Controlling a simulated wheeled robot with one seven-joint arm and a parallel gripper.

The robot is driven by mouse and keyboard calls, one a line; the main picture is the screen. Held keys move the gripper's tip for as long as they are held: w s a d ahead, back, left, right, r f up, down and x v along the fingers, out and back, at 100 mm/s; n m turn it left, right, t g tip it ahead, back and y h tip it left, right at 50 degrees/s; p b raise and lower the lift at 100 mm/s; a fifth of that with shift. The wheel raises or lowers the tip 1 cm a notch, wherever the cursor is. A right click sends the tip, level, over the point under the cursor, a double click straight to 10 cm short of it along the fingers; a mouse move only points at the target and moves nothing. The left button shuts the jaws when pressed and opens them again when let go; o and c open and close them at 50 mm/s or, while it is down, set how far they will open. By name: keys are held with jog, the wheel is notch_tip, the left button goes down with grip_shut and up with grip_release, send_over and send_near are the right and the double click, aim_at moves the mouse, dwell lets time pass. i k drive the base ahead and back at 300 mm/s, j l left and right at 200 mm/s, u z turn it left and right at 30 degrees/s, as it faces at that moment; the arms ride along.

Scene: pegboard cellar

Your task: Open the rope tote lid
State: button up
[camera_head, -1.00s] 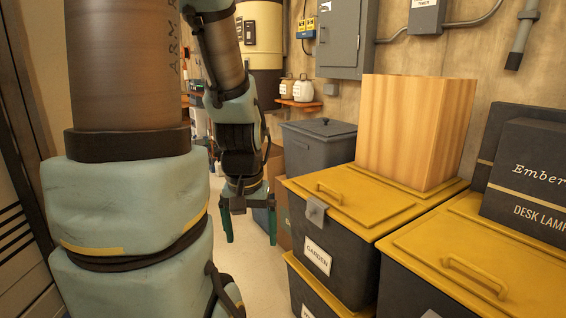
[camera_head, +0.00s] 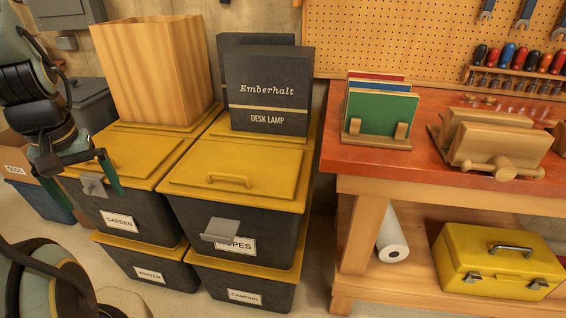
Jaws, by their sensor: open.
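The rope tote (camera_head: 238,219) is a dark bin with a yellow lid (camera_head: 232,168), on top of a tote labelled CAMPING. Its label is partly covered by a grey latch (camera_head: 221,230), leaving "OPES" readable. The lid is closed and has a yellow handle (camera_head: 229,180). My gripper (camera_head: 92,183) is open and empty at the left, in front of the GARDEN tote's lid and apart from the rope tote.
A red-topped workbench (camera_head: 440,165) stands at right, with books (camera_head: 381,112), a wooden vise and a yellow toolbox (camera_head: 497,262) below. Some floor shows in front.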

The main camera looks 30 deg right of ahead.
aim_at(261, 177)
jog(key=l+z, duration=0.35)
jog(key=z, duration=0.15)
jog(key=l+z, duration=0.45)
jog(key=u, duration=1.5)
